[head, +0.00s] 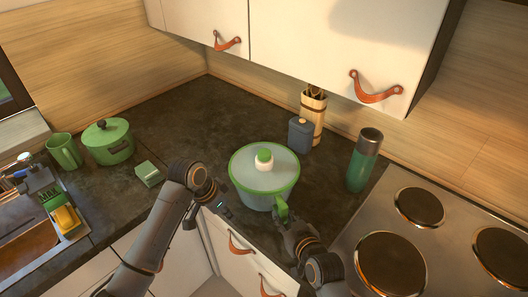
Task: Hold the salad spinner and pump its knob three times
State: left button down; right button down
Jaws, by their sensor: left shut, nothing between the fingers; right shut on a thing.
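The salad spinner (239,172) stands upright on the dark counter. It has a green rim, a pale lid and a green handle (282,211) at its front right. Its knob (264,159), white with a green top, stands up from the middle of the lid. My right gripper (284,220) is shut on the spinner's handle; its fingertips are partly hidden. My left gripper (222,207) is shut and empty at the counter's front edge, left of the spinner and apart from it, lower than the knob.
A green bottle (363,160), a dark canister (300,135) and a utensil holder (313,115) stand right of and behind the spinner. The stove (430,250) is at the right. A green pot (108,142), mug (64,152) and small box (148,174) are at the left. Cabinets overhang the back.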

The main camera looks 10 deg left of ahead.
pick_arm(q)
jog(key=w+d+r+n+t, duration=0.1)
jog(key=w+d+r+n, duration=0.2)
jog(key=r, duration=0.6)
jog(key=w+d+r+n+t, duration=0.1)
jog(key=d+r+n+t, duration=0.15)
jog(key=r+n, duration=0.45)
notch_tip(320, 180, up, 8)
jog(key=n+t, duration=0.2)
jog(key=t, duration=0.1)
send_over(263, 154)
jog(key=shift+r, duration=0.15)
jog(key=shift+f, duration=4.45)
jog(key=shift+f, duration=0.15)
jog(key=shift+f, duration=0.25)
